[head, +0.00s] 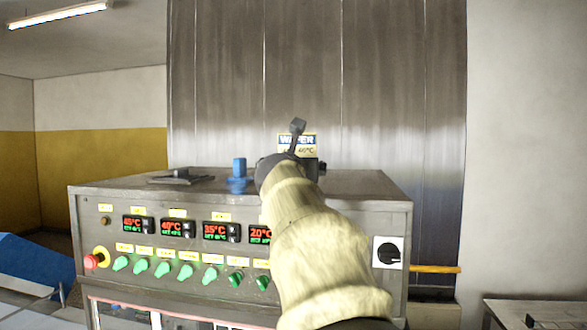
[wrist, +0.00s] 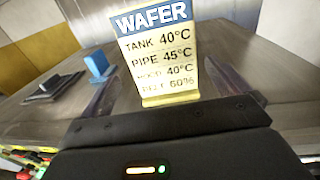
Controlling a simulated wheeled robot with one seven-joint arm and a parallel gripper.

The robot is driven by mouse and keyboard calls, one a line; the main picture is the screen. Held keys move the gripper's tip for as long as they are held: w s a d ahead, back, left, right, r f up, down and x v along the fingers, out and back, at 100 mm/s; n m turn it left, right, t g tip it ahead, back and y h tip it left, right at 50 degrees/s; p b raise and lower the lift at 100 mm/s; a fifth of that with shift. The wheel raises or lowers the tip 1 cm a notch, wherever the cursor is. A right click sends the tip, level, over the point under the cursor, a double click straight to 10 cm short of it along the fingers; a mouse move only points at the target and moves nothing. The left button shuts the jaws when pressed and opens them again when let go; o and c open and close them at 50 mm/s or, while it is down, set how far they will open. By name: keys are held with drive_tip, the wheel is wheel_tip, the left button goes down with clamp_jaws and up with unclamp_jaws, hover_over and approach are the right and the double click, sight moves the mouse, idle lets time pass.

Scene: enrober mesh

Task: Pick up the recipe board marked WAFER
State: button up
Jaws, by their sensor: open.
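In the head view the board (head: 308,141) shows only in part, behind my gripper and arm. My gripper (wrist: 162,88) is open in the wrist view, one finger to each side of the board's lower part. No contact with the board shows; whether the board is fully between the fingers I cannot tell. In the head view my gripper (head: 293,148) is at the board, seen from behind.
The grey cabinet (head: 85,215) has displays, green knobs and a red button on its front. A blue block on a base (head: 238,172) and a dark flat item (head: 180,177) stand left of the board. A metal-clad wall (head: 400,90) rises behind. The cabinet top's right side is clear.

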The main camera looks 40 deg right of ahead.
drive_tip(key=shift+s, duration=0.2)
drive_tip(key=shift+w, duration=0.1)
drive_tip(key=p+x, duration=0.2)
drive_tip(key=x, duration=0.2)
drive_tip(key=shift+d+r+p, duration=0.1)
drive_tip(key=shift+d+p, duration=0.1)
drive_tip(key=shift+p, duration=0.2)
drive_tip(key=shift+w+d, duration=0.3)
drive_tip(key=shift+w, duration=0.1)
drive_tip(key=shift+s+a, duration=0.1)
drive_tip(key=shift+c, duration=0.4)
drive_tip(key=c, duration=0.9)
drive_tip(key=shift+c, duration=0.2)
